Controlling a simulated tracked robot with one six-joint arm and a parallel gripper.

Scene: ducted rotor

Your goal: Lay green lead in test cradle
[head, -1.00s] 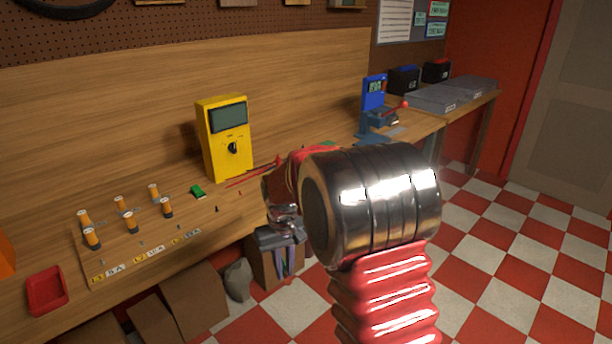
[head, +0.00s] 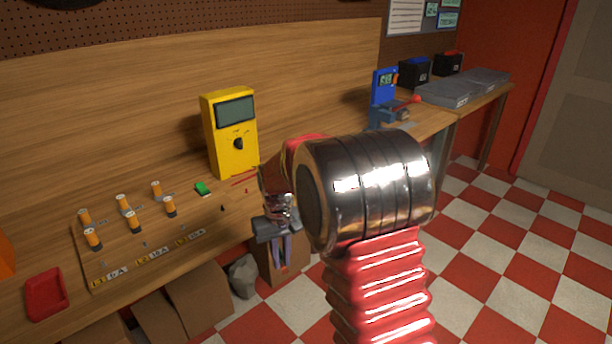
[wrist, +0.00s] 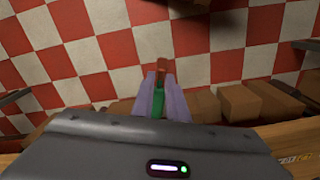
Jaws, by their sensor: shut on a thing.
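My gripper (head: 282,264) points down in front of the bench edge, above the floor area. In the wrist view its two pale purple fingers (wrist: 160,82) are shut on a green piece, the green lead (wrist: 157,104). A reddish-brown part (wrist: 162,66) shows at the fingertips; I cannot tell whether it belongs to the lead. I cannot tell which thing is the test cradle. My arm hides part of the bench.
The yellow multimeter (head: 231,135) stands on the bench. Red leads (head: 244,179) lie beside it. Several orange cylinders stand on a labelled board (head: 105,272), near a red tray (head: 46,294). A blue device (head: 383,90) stands farther right. Cardboard boxes (head: 197,300) sit below the bench.

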